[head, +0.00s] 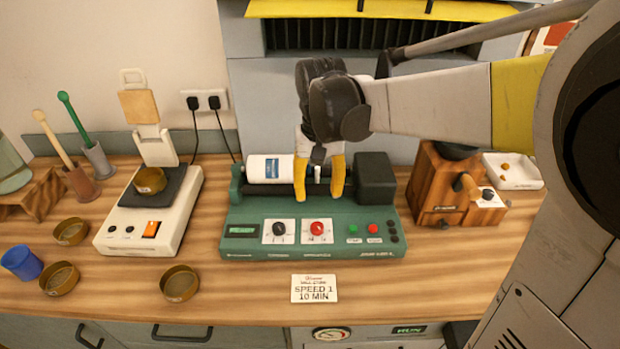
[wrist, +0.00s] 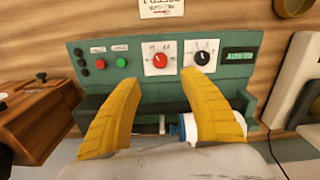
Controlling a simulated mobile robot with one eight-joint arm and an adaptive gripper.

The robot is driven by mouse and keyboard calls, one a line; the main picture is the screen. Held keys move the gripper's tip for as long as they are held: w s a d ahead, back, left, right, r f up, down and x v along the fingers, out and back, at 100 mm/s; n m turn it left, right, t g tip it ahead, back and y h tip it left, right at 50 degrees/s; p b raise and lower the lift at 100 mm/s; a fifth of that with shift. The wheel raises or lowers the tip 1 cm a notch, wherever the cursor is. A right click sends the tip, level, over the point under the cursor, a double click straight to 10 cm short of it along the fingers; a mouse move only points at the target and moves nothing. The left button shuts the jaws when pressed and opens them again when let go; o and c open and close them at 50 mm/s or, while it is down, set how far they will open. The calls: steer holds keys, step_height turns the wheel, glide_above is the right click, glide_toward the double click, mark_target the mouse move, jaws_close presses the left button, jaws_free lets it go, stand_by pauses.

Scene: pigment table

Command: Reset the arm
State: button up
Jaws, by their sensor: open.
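My gripper (head: 319,190) has yellow fingers and hangs over the green roller machine (head: 350,242). Its fingers are spread apart with nothing visible between them. In the wrist view, my gripper (wrist: 162,92) shows open, with the machine's panel (wrist: 215,82) beyond the fingertips. A white jar with a blue label (head: 268,168) lies on its side on the rollers, left of the fingers in the head view. In the wrist view, the jar (wrist: 215,128) is partly hidden behind one finger. Whether that finger touches the jar is unclear. The red knob (head: 317,228) and black-and-white dial (head: 279,230) are on the panel.
A white scale (head: 150,228) holding a brass dish (head: 149,181) stands left. More brass dishes (head: 180,283) and a blue cup (head: 21,262) are nearby. A wooden grinder (head: 450,190) and white tray (head: 512,172) stand right.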

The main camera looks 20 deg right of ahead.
stand_by(0.3)
steer(key=s+r+n+t, duration=0.2)
steer(key=s+t, duration=0.5)
steer(key=s, duration=0.5)
steer(key=shift+s, duration=0.35)
stand_by(0.5)
